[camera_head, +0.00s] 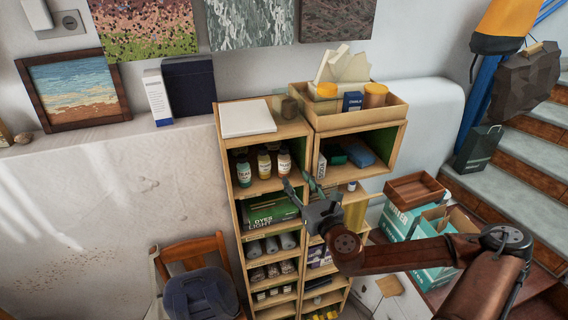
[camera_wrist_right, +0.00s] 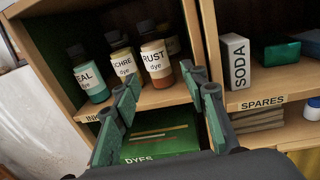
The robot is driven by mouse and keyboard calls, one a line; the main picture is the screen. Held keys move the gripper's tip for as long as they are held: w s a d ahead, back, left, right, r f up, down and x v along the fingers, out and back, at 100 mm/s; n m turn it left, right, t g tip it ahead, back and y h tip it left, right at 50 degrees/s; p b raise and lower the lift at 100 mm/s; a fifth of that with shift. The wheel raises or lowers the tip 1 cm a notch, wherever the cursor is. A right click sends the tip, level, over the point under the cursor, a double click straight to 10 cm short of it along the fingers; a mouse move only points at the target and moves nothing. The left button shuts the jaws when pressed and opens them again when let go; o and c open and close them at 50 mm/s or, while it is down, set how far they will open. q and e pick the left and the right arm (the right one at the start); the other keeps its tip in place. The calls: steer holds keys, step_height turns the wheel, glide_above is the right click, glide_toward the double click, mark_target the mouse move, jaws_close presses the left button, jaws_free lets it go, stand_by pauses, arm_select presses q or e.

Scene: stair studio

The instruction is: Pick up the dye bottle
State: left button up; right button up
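Three dye bottles stand upright in a row in an upper cubby of the wooden shelf: a teal one (camera_head: 243,172), an ochre one (camera_head: 264,165) and a rust one (camera_head: 284,162). In the right wrist view the labels of the teal bottle (camera_wrist_right: 90,76), ochre bottle (camera_wrist_right: 122,63) and rust bottle (camera_wrist_right: 156,63) are partly readable. My right gripper (camera_head: 299,183) is in front of the shelf, just below and right of the bottles. In the wrist view its fingers (camera_wrist_right: 162,78) are spread and empty, short of the rust bottle. My left gripper is out of view.
A green dyes box (camera_head: 270,211) lies in the cubby below. A divider separates the bottles from a white soda box (camera_wrist_right: 236,62) on the right. A wooden tray (camera_head: 395,112) with jars tops the shelf. A chair (camera_head: 195,254) stands at lower left.

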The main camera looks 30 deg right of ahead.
mark_target(287, 166)
steer(key=w+p, duration=0.1)
steer(key=w, duration=0.1)
steer(key=w+p, duration=0.1)
steer(key=w, duration=0.1)
steer(key=w+p, duration=0.1)
steer(key=w, duration=0.2)
steer(key=shift+w+d+r, duration=0.1)
steer(key=shift+d+r, duration=0.15)
steer(key=shift+r, duration=0.1)
steer(key=shift+w+f, duration=0.15)
steer(key=shift+w, duration=0.3)
steer(key=shift+s, duration=0.1)
steer(key=shift+c, duration=0.8)
steer(key=c, duration=0.9)
steer(key=shift+r, duration=0.2)
